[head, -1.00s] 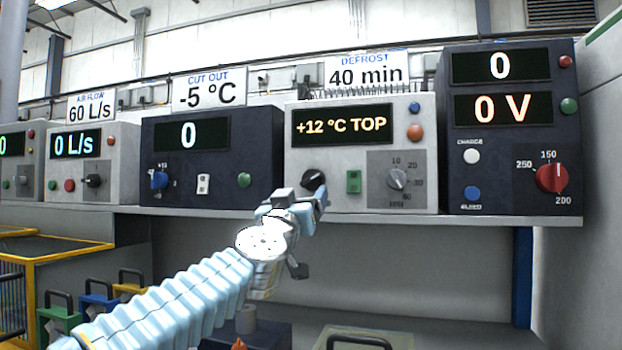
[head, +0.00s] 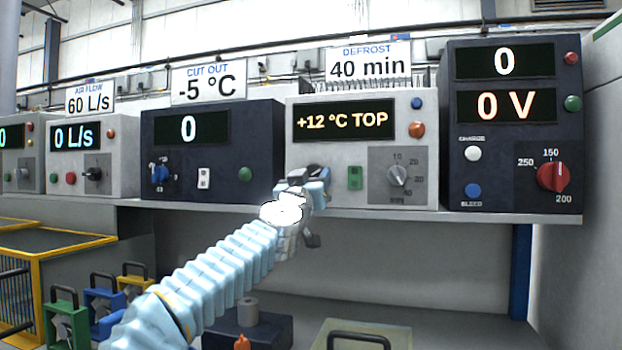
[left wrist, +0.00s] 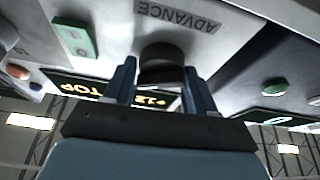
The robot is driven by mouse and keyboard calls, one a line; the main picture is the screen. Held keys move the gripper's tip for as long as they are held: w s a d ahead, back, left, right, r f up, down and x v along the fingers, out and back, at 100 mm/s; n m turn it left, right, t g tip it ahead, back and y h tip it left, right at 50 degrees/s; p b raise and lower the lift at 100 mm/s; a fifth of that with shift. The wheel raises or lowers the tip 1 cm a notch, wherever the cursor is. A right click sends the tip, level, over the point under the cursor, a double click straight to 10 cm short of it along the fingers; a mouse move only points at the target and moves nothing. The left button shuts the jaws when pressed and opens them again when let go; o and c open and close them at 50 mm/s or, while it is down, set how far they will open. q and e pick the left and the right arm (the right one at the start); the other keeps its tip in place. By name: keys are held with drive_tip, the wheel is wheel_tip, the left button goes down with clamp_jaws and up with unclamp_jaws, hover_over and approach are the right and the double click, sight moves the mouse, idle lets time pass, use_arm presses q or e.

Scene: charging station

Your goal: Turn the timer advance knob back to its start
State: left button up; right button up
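The advance knob (left wrist: 163,58) is a dark round knob on the white timer box (head: 330,160), below the "+12 °C TOP" display (head: 343,121). The label ADVANCE (left wrist: 178,16) shows upside down beside it in the left wrist view. My left gripper (head: 316,182) is at the front of the box and covers the knob in the head view. In the left wrist view its two fingers stand apart, one on each side of the knob. I cannot tell whether they touch it. My right gripper is not in view.
A green switch (head: 355,178) and a grey minutes dial (head: 398,176) sit right of the knob on the same box. A dark box with a red dial (head: 552,177) stands to the right, another dark box (head: 262,140) to the left. The shelf edge (head: 450,216) runs below.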

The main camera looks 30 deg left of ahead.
use_arm(q)
drive_tip(key=c, duration=0.4)
drive_tip(key=n+y+p, duration=0.1)
drive_tip(key=n+y, duration=0.1)
drive_tip(key=n, duration=0.2)
drive_tip(key=shift+d+r+g, duration=0.1)
drive_tip(key=shift+g, duration=0.3)
drive_tip(key=n+g+y, duration=0.1)
drive_tip(key=n, duration=0.2)
drive_tip(key=n+g+y, duration=0.1)
drive_tip(key=n, duration=0.3)
drive_tip(key=shift+y, duration=0.4)
drive_tip(key=shift+d+r+n+g+y, duration=0.15)
drive_tip(key=shift+n+g, duration=0.4)
drive_tip(key=shift+n, duration=0.65)
drive_tip(key=shift+a+f+n+g+y, duration=0.15)
drive_tip(key=shift+n+g, duration=0.4)
drive_tip(key=shift+n, duration=0.65)
drive_tip(key=shift+d+r, duration=0.1)
